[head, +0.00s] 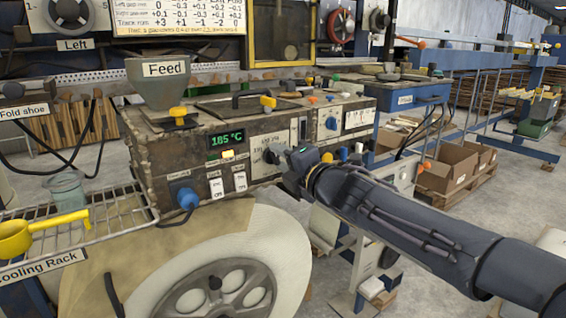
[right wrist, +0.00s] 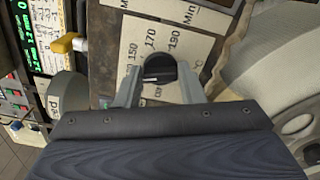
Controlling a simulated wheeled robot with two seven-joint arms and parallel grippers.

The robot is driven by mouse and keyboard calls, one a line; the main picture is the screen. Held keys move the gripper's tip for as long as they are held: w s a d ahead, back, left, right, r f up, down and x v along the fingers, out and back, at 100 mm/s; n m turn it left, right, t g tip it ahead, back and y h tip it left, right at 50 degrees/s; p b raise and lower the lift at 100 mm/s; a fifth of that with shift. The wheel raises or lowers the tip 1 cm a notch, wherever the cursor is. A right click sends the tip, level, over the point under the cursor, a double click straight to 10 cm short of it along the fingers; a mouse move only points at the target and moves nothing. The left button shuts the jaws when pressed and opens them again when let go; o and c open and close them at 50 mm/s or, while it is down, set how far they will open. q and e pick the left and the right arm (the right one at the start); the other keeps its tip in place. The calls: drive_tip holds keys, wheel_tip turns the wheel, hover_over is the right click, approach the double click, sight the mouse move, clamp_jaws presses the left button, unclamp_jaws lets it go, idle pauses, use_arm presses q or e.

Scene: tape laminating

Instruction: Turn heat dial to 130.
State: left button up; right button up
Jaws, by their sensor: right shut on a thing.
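The heat dial is a black round knob (right wrist: 158,70) on a pale scale plate marked 150, 170 and 190. Its white pointer line faces left in the right wrist view, below the 150 mark; the lower-left marking is partly hidden by a finger. My right gripper (right wrist: 158,84) has a finger on each side of the knob and is shut on it. In the head view my right gripper (head: 283,160) reaches the machine's front panel (head: 210,158), by the dial. A green display (head: 227,139) above reads 185 °C. My left gripper is not in view.
A grey feed funnel (head: 160,82) stands on top. A large pale roll (head: 220,265) lies below, and a wire cooling rack (head: 80,235) stands at left.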

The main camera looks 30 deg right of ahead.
idle(0.5)
drive_tip(key=o, duration=1)
drive_tip(key=s+p, duration=0.2)
drive_tip(key=s, duration=0.5)
drive_tip(key=shift+s+d+p, duration=0.3)
drive_tip(key=shift+s+p, duration=0.05)
drive_tip(key=shift+s, duration=0.05)
